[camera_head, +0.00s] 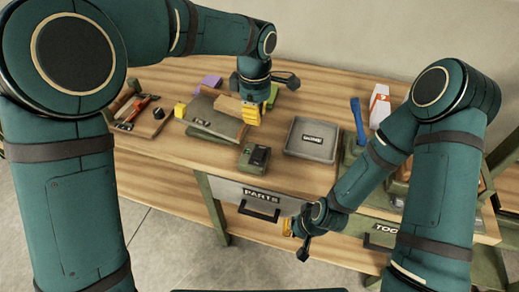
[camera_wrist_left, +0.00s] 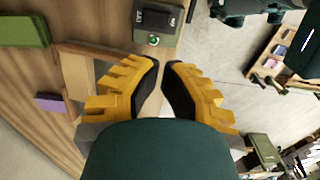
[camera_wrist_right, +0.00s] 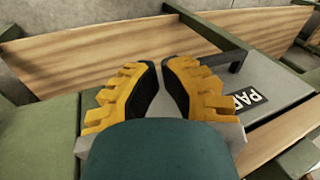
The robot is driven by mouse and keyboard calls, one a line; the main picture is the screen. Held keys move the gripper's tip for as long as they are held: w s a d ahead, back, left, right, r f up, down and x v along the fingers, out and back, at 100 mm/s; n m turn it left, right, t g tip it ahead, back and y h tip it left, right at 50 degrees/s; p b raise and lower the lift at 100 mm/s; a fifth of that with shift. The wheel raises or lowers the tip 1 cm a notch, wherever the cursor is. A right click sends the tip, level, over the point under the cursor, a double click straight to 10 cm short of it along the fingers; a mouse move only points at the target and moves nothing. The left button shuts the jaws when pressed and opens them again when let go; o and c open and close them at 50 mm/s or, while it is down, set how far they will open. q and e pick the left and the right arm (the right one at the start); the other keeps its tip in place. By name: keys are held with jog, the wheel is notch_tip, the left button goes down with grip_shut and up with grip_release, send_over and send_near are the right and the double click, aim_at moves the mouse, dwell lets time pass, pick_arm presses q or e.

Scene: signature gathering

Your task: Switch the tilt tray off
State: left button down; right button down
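A grey sloped tray (camera_head: 208,118) with a wooden edge stands on a green base on the table; it looks like the tilt tray. A small dark green box (camera_head: 254,158) sits in front and to its right, near the table's front edge. The box shows a lit green button in the left wrist view (camera_wrist_left: 153,38). My left gripper (camera_head: 254,114) hangs over the right end of the sloped tray, fingertips close together and nothing held. My right gripper (camera_head: 287,227) is low in front of the table, near the PARTS drawer (camera_head: 258,195), also closed and empty.
A grey labelled bin (camera_head: 311,139) stands right of the green box. A yellow cube (camera_head: 180,110), a purple block (camera_head: 211,82) and a tool board (camera_head: 140,115) are at the left. A blue-handled tool (camera_head: 358,120) and a white-orange bottle (camera_head: 380,105) stand at the right.

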jog(key=shift+r, duration=0.1)
pick_arm(q)
jog(key=shift+w+d+r+p, duration=0.15)
jog(key=shift+w+p, duration=0.2)
jog(key=shift+p, duration=0.05)
jog(key=shift+w+d+r+p, duration=0.1)
jog(key=shift+w+p, duration=0.25)
pick_arm(e)
jog(key=shift+r, duration=0.65)
